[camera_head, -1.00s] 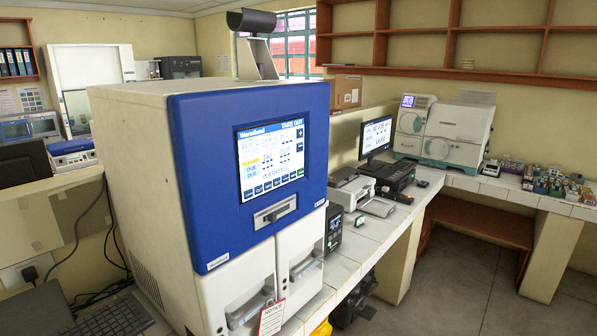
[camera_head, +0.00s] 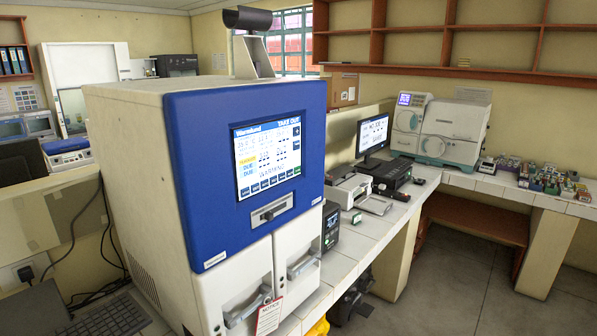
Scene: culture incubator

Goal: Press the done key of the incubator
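The incubator (camera_head: 130,170) is a large cream cabinet with a blue front panel, standing left of centre on the counter. A row of small dark keys (camera_head: 268,184) runs along the screen's bottom edge, with a green key (camera_head: 297,170) at the lower right. The key labels are too small to read, so I cannot tell which is the done key. Neither of my grippers shows in the view.
A dark handle in a slot (camera_head: 268,214) sits below the screen. Two white lower doors with handles (camera_head: 303,263) and a hanging notice tag (camera_head: 269,317) are beneath. A keyboard (camera_head: 110,318) lies at lower left. A monitor (camera_head: 373,133) and a white analyser (camera_head: 440,130) stand further right. Floor is clear at lower right.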

